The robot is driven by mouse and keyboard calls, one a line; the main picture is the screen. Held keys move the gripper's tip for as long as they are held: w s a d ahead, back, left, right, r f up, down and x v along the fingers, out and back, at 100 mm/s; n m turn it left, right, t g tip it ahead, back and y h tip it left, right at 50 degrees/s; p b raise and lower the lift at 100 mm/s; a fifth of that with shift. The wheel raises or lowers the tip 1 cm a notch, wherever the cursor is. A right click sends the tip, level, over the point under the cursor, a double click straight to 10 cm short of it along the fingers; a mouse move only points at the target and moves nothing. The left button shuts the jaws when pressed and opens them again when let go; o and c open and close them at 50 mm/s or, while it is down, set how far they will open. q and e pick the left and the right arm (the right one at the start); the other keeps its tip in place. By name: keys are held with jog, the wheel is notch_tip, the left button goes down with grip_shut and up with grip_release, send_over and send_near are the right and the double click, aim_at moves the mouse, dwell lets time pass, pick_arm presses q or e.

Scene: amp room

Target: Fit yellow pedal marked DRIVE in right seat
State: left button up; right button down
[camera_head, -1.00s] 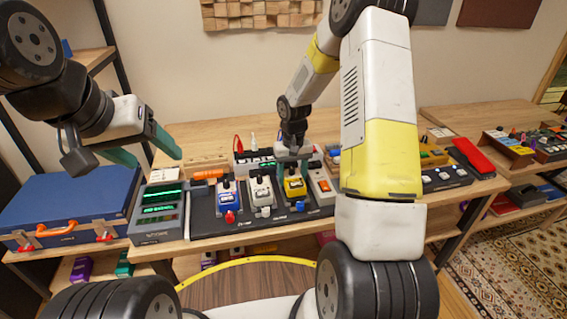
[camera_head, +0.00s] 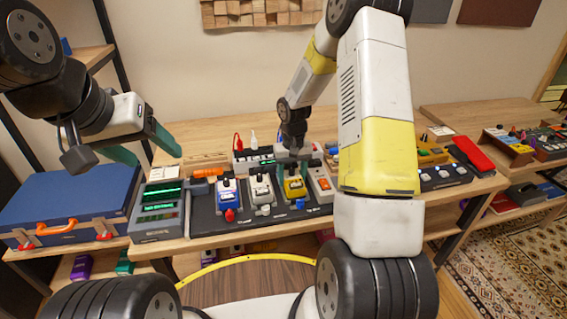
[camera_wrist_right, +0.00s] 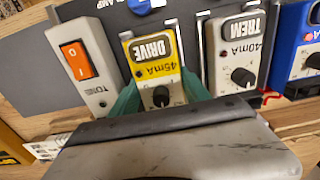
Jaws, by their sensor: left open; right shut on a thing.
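The yellow pedal marked DRIVE (camera_head: 295,189) is at the right of the row on the black pedalboard (camera_head: 200,222). It also shows in the right wrist view (camera_wrist_right: 152,58), with its DRIVE and 45mA labels and a black knob. My right gripper (camera_wrist_right: 160,84) is shut on it, a green finger on each side. In the head view the right gripper (camera_head: 294,160) is above and behind the pedal. The pedal stands between pale metal rails; I cannot tell whether it is fully down. My left gripper (camera_head: 157,158) is open and empty, above the bench at the left.
The white TREM pedal (camera_wrist_right: 238,52) and blue pedal (camera_head: 229,202) stand beside the yellow one. A pale box with an orange switch (camera_wrist_right: 77,60) is close on its other side. A grey display unit (camera_head: 158,212) and blue case (camera_head: 65,205) are at the left.

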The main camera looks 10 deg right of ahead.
jog(key=shift+s+f, duration=0.25)
jog(key=shift+f, duration=0.2)
dwell(0.6)
jog(key=shift+c, duration=2.4)
grip_release()
jog(key=c, duration=0.4)
jog(key=shift+w+r, duration=0.15)
jog(key=shift+r, duration=0.5)
jog(key=shift+w+r, duration=0.1)
jog(key=shift+r, duration=2.85)
jog(key=s+r+t, duration=0.2)
jog(key=s+r, duration=0.2)
jog(key=r, duration=0.6)
jog(key=s+a+r+t+y, duration=0.1)
jog(key=s+r+t, duration=0.1)
jog(key=s+r, duration=0.5)
jog(key=s+a+r+t+y, duration=0.1)
jog(key=s+r+t, duration=0.1)
jog(key=s+r, duration=0.5)
jog(key=s, duration=0.6)
jog(key=shift+s+r, duration=0.15)
jog(key=shift+r, duration=0.1)
